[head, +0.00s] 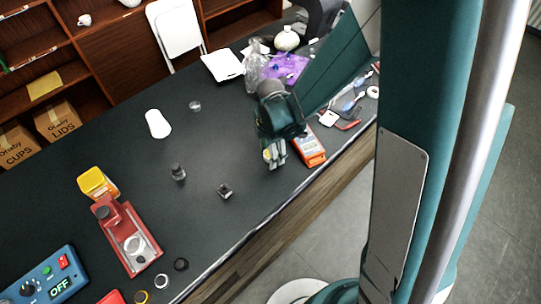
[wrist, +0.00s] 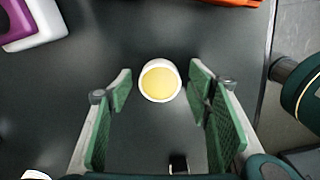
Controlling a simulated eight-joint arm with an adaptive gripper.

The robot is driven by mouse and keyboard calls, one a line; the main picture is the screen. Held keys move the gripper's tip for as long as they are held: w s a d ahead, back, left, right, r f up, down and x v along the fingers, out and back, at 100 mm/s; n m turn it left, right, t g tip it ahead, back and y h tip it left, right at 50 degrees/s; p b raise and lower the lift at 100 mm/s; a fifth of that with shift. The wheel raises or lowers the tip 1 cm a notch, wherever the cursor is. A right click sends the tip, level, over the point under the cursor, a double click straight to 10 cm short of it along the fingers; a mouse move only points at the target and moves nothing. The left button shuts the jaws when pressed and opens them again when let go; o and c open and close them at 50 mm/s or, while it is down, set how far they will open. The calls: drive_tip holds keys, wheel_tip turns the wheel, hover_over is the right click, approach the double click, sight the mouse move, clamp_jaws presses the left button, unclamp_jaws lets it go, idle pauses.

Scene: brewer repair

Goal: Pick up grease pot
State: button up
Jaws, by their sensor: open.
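The grease pot, a small round white pot with yellow contents (wrist: 160,80), stands upright on the dark bench top in the wrist view. It lies centred between the fingertips of my gripper (wrist: 161,92), with a gap on both sides. My gripper is open with nothing held. In the head view my gripper (head: 275,158) is low over the bench near its front edge. There the pot (head: 267,154) shows only as a small pale yellow patch, mostly hidden by the fingers.
An orange device (head: 309,146) lies close right of my gripper. Small dark parts (head: 225,191) (head: 178,172) stand to the left on open bench. A red fixture (head: 126,236), yellow-lidded container (head: 97,183) and blue switch box (head: 45,278) are farther left.

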idle(0.3)
drive_tip(key=c, duration=1)
drive_tip(key=shift+r, duration=0.1)
drive_tip(key=shift+r, duration=4.9)
